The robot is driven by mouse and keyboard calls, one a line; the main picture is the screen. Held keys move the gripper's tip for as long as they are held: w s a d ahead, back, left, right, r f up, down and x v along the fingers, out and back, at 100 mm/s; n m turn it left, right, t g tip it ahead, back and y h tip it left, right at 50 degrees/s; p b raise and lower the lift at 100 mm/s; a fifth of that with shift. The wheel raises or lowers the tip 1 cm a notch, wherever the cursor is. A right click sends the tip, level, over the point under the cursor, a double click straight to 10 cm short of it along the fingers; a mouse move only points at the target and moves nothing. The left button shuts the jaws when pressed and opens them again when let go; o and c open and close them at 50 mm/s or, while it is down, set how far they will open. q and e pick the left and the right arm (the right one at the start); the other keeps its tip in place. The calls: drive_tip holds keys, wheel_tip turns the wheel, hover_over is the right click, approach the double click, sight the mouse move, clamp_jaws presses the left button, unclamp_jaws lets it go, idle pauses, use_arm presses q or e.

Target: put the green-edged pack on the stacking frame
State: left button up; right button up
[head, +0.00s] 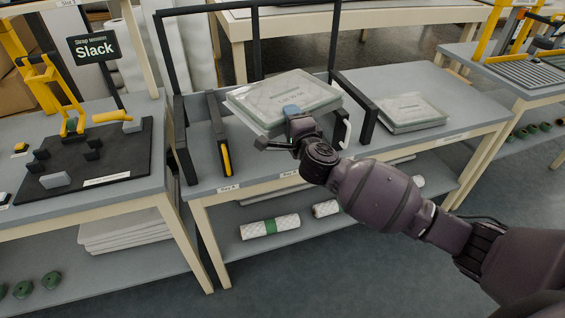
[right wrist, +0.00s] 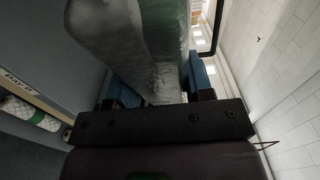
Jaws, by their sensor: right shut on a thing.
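My right gripper (head: 293,114) is shut on the near edge of a flat, clear-wrapped pale pack (head: 300,95). In the right wrist view, the blue fingers (right wrist: 201,76) are on either side of the pack (right wrist: 120,35), which shows a green band (right wrist: 165,25). The black stacking frame (head: 182,140) stands on the middle table, with tall uprights at the back and low side rails. The pack is above the table between the rails and hides part of the frame. I cannot tell whether it touches the frame. My left gripper is not in view.
Another clear-wrapped pack (head: 408,110) lies on the table right of the frame. A black bar with a yellow strip (head: 226,158) is at the frame's left. The left table holds a strapping station with a Slack sign (head: 94,48). Rolls (head: 255,228) lie on the shelf below.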

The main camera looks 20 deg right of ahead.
drive_tip(key=shift+w+f, duration=0.25)
drive_tip(key=shift+w, duration=0.1)
drive_tip(key=shift+w+f+b, duration=0.1)
drive_tip(key=shift+f+b, duration=0.2)
drive_tip(key=shift+f, duration=0.05)
use_arm(q)
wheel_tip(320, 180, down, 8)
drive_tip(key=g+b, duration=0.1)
drive_tip(key=b, duration=0.7)
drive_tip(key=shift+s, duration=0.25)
use_arm(e)
wheel_tip(320, 180, down, 19)
drive_tip(key=shift+r, duration=0.15)
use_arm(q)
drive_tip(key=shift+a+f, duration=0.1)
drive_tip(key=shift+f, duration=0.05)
use_arm(e)
drive_tip(key=shift+f, duration=0.2)
drive_tip(key=o, duration=0.5)
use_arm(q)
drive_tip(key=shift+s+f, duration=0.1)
use_arm(e)
drive_tip(key=o, duration=0.5)
drive_tip(key=shift+c, duration=0.2)
